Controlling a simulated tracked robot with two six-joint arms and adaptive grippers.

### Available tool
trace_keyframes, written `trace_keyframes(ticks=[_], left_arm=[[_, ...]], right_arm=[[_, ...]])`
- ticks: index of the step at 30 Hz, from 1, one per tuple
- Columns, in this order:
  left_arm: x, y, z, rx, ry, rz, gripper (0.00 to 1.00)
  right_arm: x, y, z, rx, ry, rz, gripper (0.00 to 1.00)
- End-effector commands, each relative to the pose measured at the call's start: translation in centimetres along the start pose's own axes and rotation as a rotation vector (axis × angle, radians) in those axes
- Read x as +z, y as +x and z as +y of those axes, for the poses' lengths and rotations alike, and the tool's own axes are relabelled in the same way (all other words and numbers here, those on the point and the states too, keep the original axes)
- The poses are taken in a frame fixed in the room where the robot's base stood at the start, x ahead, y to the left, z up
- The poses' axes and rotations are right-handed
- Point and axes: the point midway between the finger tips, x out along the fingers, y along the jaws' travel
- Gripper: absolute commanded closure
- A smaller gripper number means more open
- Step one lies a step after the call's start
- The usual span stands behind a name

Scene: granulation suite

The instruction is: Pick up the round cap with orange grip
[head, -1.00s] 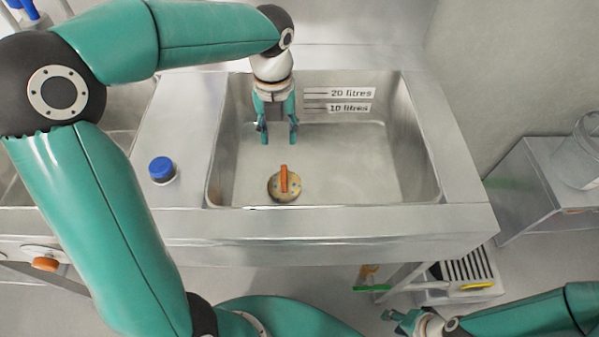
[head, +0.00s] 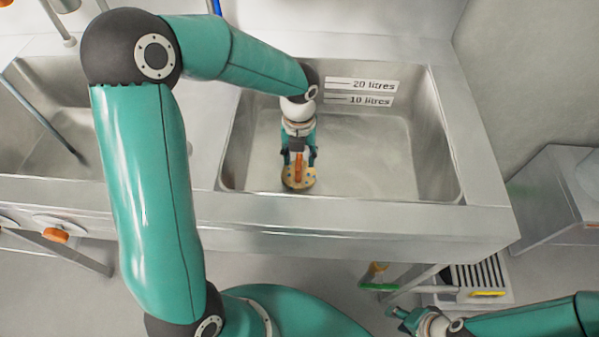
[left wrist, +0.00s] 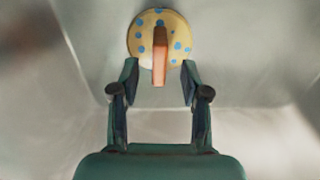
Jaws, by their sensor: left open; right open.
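The round cap (head: 297,182) lies in the sink basin near its front wall. In the left wrist view the cap (left wrist: 177,37) is pale yellow with blue spots, and its upright orange grip (left wrist: 160,55) runs across its middle. My left gripper (head: 299,160) is inside the basin, right at the cap. In the left wrist view my left gripper (left wrist: 160,75) is open, with its fingertips on either side of the grip's near end and apart from it. My right gripper (head: 402,318) is open and empty, low in front of the sink, far from the cap.
The steel sink basin (head: 400,150) has walls around the cap, and its right part is clear. Labels for 20 litres (head: 361,86) and 10 litres (head: 358,100) are on the back wall. A second basin (head: 40,120) is at the left. A slatted stand (head: 478,278) is on the floor.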

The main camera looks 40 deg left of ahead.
Motion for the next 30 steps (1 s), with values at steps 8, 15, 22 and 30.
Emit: trace_keyframes(ticks=[8,15,22,30], left_arm=[[0.1,3.2,0.1,0.001,0.001,0.001,0.54],[0.1,3.2,0.0,0.000,0.001,0.000,0.56],[0.1,3.2,0.0,0.000,0.001,0.000,0.94],[0.1,3.2,0.0,0.000,0.001,-0.001,1.00]], right_arm=[[0.0,0.4,0.1,0.000,0.000,0.000,0.58],[0.0,0.4,0.1,0.000,0.000,0.000,0.58],[0.0,0.4,0.1,0.000,0.000,0.000,0.58],[0.0,0.4,0.1,0.000,0.000,0.000,0.58]])
